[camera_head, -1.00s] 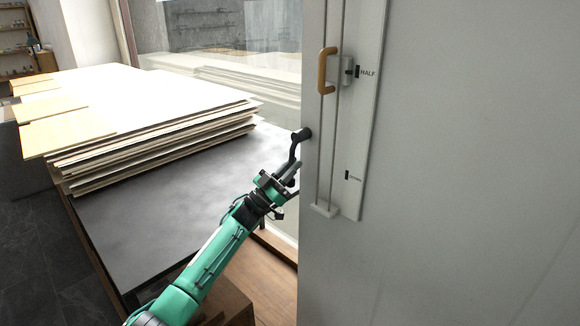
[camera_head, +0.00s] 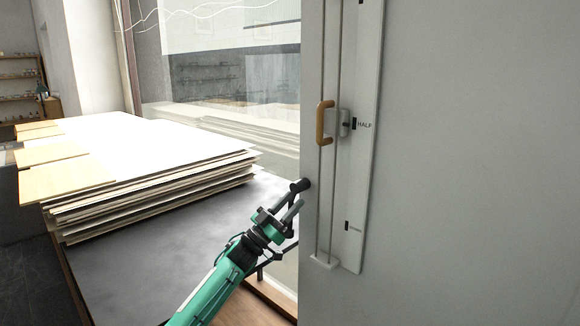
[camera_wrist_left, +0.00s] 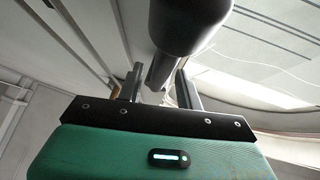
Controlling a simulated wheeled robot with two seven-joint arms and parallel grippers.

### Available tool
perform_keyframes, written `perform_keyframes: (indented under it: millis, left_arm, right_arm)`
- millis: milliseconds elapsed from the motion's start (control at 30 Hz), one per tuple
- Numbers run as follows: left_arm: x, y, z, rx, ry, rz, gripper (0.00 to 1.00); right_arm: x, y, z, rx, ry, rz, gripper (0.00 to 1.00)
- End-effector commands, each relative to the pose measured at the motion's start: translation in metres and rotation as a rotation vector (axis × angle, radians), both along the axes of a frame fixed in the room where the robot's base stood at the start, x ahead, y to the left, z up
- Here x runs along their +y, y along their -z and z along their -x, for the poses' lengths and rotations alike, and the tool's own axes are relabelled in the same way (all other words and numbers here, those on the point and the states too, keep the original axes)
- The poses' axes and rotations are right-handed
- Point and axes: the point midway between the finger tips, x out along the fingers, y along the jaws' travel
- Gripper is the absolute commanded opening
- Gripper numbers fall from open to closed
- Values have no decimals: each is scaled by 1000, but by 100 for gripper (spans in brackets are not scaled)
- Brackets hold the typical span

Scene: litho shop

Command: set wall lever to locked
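A black lever with a round knob (camera_head: 299,186) sticks out at the left edge of the grey wall panel. My left gripper (camera_head: 288,213) is just below the knob, its fingers pointing up at the lever. In the left wrist view the dark knob (camera_wrist_left: 188,25) looms large above my left gripper (camera_wrist_left: 160,88). The two fingers stand apart, with the lever's narrower bar (camera_wrist_left: 160,70) showing between or just beyond them. I cannot tell whether they touch it. No locked mark is readable near the lever. My right gripper is out of view.
A wooden handle (camera_head: 323,122) sits on vertical rails with a strip marked HALF (camera_head: 364,125), right of the lever. A dark table (camera_head: 140,270) with a stack of white sheets (camera_head: 150,160) stands at the left, before a window (camera_head: 235,70).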

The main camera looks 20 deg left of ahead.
Motion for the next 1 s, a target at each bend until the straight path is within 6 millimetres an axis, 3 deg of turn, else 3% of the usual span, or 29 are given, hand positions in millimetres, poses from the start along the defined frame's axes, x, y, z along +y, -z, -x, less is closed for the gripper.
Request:
perform_keyframes:
  millis: [300, 500, 733, 1000]
  left_arm:
    - [1, -81, 1, -7, -1, -4, 36]
    - [0, -124, 1, -4, -1, -3, 36]
    - [0, -150, 0, 0, 1, -1, 36]
    - [0, -156, 0, 1, -1, 0, 36]
  right_arm:
    - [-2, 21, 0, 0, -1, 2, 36]
    - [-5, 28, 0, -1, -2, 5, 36]
    - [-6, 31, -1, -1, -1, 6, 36]
    - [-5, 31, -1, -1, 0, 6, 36]
